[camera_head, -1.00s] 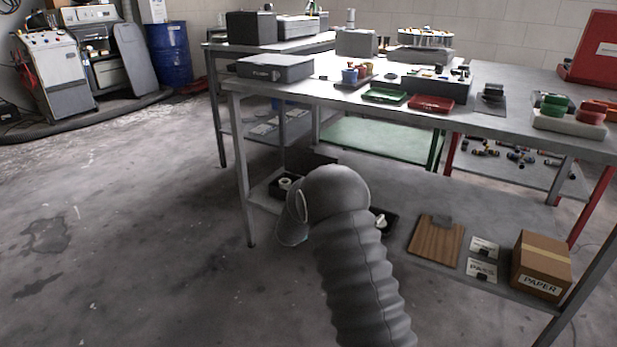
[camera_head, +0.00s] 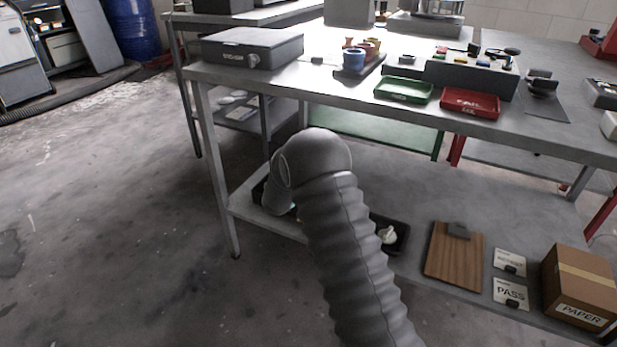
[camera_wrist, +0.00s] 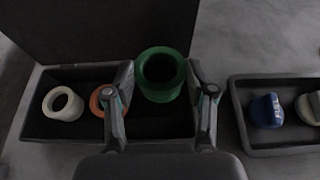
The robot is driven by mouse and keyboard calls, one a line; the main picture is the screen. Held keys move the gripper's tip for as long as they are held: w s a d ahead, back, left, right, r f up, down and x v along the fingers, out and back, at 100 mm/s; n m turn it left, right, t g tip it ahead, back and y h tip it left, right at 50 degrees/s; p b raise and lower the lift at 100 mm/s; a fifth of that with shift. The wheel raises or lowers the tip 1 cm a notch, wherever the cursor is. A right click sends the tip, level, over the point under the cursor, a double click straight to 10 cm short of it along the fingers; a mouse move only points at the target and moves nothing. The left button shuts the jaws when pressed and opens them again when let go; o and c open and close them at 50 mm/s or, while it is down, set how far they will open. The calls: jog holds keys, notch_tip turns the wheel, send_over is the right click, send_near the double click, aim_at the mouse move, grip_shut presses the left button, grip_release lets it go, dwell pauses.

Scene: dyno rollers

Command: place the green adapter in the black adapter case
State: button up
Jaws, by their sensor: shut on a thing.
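In the wrist view my gripper (camera_wrist: 162,100) is shut on the green adapter (camera_wrist: 160,75), a hollow ring-shaped piece with its opening facing up. One finger is on each side of it. The adapter is over the right part of the open black adapter case (camera_wrist: 33,125); I cannot tell whether it touches the case floor. A white adapter (camera_wrist: 62,104) and an orange adapter (camera_wrist: 97,98) are in the case to the left. The left finger partly covers the orange one. In the head view my arm hides the gripper and most of the case.
A black tray (camera_wrist: 262,153) with a blue piece (camera_wrist: 266,110) and a pale piece (camera_wrist: 309,107) stands right of the case. On the lower shelf in the head view are a clipboard (camera_head: 453,258) and a paper box (camera_head: 583,285). The tabletop edge is above the shelf.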

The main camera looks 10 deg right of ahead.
jog(key=shift+a+f+b, duration=0.2)
jog(key=shift+f+b, duration=0.1)
jog(key=shift+f, duration=0.5)
jog(key=shift+f+b, duration=0.95)
jog(key=shift+f, duration=1.6)
jog(key=shift+f+b, duration=0.55)
jog(key=o, duration=1.3)
jog(key=shift+s, duration=0.15)
